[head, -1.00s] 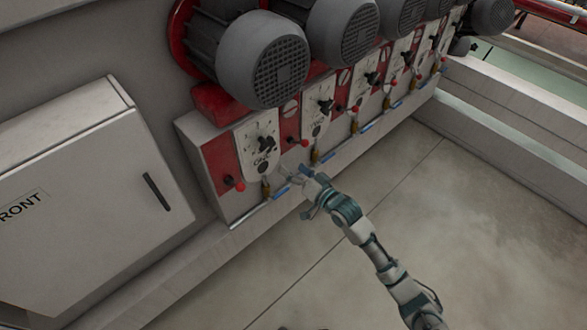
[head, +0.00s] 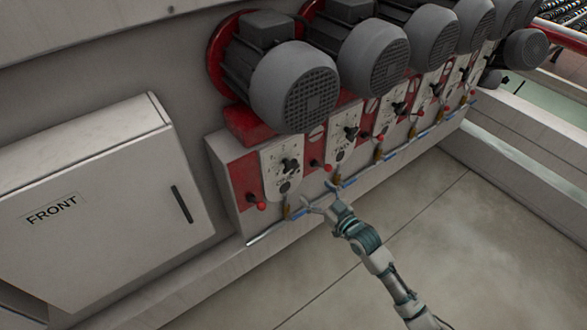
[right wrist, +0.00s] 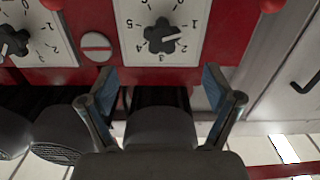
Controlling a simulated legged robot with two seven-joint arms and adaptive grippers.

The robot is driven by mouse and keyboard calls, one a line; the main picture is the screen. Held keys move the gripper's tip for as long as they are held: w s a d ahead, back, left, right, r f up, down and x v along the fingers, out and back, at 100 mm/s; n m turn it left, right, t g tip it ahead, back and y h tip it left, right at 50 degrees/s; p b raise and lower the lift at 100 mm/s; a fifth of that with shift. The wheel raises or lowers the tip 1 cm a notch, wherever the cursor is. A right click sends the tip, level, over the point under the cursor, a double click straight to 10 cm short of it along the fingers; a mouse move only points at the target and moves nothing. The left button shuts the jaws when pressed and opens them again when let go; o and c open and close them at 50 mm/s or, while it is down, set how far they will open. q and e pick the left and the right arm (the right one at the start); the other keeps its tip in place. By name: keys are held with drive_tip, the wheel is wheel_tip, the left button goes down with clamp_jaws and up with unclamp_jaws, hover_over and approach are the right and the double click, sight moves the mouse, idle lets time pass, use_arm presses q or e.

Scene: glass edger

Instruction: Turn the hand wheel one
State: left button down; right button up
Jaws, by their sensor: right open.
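The hand wheel nearest the white cabinet, a black star-shaped knob (head: 290,166), sits on a white numbered dial plate (head: 273,178) on a red panel. In the right wrist view, the picture is upside down and this knob (right wrist: 162,38) shows ahead of the fingers, near the top centre. My right gripper (head: 316,194) is open and empty, in front of and below the plate in the head view. Its two fingers (right wrist: 160,82) are wide apart and do not touch the knob. My left gripper is not in view.
Several similar dials, such as the second knob (head: 351,132), run along the machine to the right. Red-tipped levers (head: 260,205) flank the plates, with blue-handled valves below. Grey motors (head: 294,88) bulge out above. A white cabinet (head: 100,200) stands left. The floor (head: 400,225) is clear.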

sight(293, 170)
drive_tip(key=x, duration=1.2)
drive_tip(key=shift+a, duration=0.15)
